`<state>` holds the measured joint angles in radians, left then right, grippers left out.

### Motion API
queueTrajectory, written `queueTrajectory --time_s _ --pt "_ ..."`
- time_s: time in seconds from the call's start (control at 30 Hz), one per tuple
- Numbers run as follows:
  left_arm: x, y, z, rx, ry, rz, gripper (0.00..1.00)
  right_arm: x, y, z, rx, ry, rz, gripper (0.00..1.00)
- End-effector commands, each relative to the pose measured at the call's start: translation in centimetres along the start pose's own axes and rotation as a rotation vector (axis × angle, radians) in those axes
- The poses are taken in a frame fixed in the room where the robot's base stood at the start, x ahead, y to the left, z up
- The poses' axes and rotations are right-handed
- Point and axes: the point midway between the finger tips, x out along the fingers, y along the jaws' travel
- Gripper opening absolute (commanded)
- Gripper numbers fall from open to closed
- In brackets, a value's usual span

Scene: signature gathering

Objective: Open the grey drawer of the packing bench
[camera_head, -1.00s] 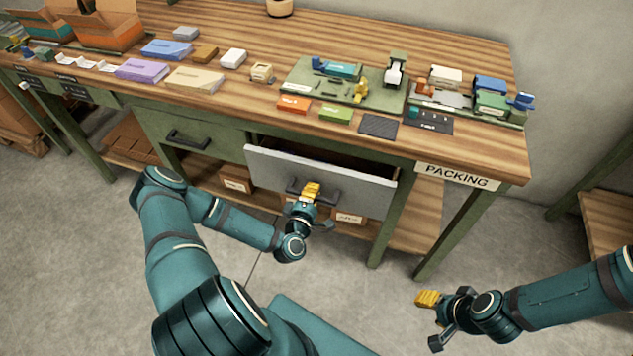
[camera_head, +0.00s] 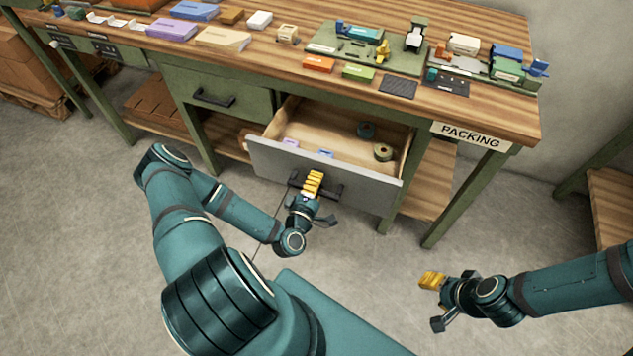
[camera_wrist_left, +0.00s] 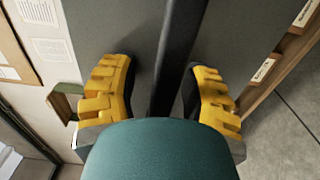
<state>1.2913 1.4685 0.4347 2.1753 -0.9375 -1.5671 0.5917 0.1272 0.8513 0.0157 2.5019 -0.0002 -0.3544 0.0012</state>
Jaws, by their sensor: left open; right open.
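The grey drawer (camera_head: 268,156) of the packing bench (camera_head: 520,122) stands well open in the head view, its inside showing. Its dark bar handle (camera_head: 334,191) is on the front panel. My left gripper (camera_head: 313,184) is at the handle. In the left wrist view, the handle bar (camera_wrist_left: 181,50) runs between the two yellow-padded fingers, with gaps beside it, so the gripper is open around the bar and not clamped. My right gripper (camera_head: 436,302) is open and empty above the floor at the lower right, away from the bench.
Inside the drawer are a tape-like roll (camera_head: 383,152), a teal round item (camera_head: 366,130) and small purple and blue items. A green drawer (camera_head: 228,99) beside it is shut. Boxes and tools cover the benchtop. The floor (camera_head: 380,265) in front is clear.

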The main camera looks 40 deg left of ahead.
Motion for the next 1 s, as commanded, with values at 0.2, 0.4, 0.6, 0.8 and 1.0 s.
queueTrajectory --time_s 0.2,0.4,0.6,0.8,1.0 --pt "-1.3 -0.1 0.0 -0.001 0.0 -0.004 0.46 0.0 0.0 0.0 0.0 0.0 0.0 0.47" --pt "-5.1 -0.1 0.0 -0.002 0.0 -0.004 0.46 0.0 0.0 0.0 0.0 0.0 0.0 0.47" --pt "-9.0 -0.1 0.0 -0.003 0.001 -0.003 0.46 0.0 0.0 0.0 0.0 0.0 0.0 0.47" --pt "-11.3 0.0 0.0 0.0 0.001 0.0 0.46 0.0 0.0 0.0 0.0 0.0 0.0 0.47" --pt "-12.0 0.0 0.0 -0.001 0.0 0.0 0.46 0.0 0.0 0.0 0.0 0.0 0.0 0.47"
